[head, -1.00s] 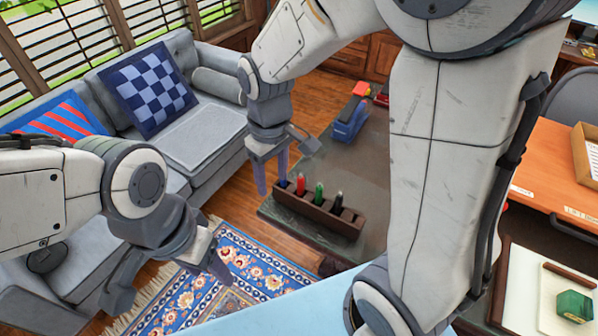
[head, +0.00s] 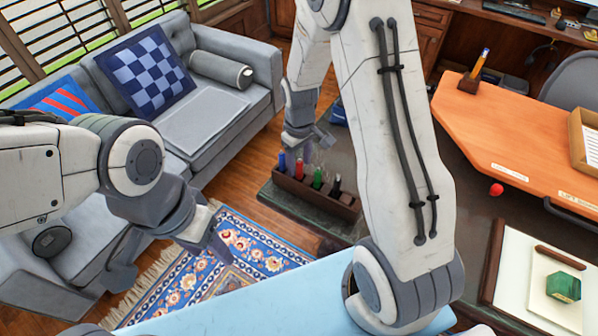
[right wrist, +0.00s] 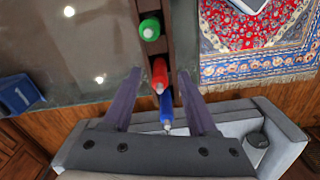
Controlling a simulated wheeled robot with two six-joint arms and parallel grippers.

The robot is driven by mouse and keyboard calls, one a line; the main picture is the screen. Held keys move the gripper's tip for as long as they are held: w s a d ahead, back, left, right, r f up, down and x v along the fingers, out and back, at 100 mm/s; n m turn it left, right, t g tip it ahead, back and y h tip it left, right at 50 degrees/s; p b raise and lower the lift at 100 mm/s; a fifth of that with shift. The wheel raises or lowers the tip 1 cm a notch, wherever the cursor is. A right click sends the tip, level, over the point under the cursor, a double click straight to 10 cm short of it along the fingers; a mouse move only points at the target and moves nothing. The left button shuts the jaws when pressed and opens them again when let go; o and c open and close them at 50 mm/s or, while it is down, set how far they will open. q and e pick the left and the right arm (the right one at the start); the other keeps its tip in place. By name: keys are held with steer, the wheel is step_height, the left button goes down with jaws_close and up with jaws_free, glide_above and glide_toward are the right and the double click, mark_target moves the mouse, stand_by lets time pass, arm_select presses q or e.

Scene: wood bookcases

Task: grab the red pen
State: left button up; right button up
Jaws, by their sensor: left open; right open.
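The red pen (head: 299,168) stands upright in a dark pen holder (head: 318,205), between a blue pen (head: 282,163) and a green pen (head: 317,177). A black pen (head: 336,185) stands at the right. My right gripper (head: 305,156) is open above the holder. In the right wrist view its fingertips (right wrist: 158,74) lie on either side of the red pen (right wrist: 160,78), with the blue pen (right wrist: 166,108) nearer the palm and the green pen (right wrist: 149,28) beyond. I cannot tell any contact. My left gripper (head: 170,258) is open and empty over the rug.
The holder stands near the edge of a dark table (head: 262,192). A grey sofa (head: 215,118) is at the left, a patterned rug (head: 195,285) below. An orange desk (head: 520,135) is at the right. A blue object (right wrist: 20,94) lies on the dark table.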

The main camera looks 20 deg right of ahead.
steer(key=shift+f, duration=0.9)
jaws_close()
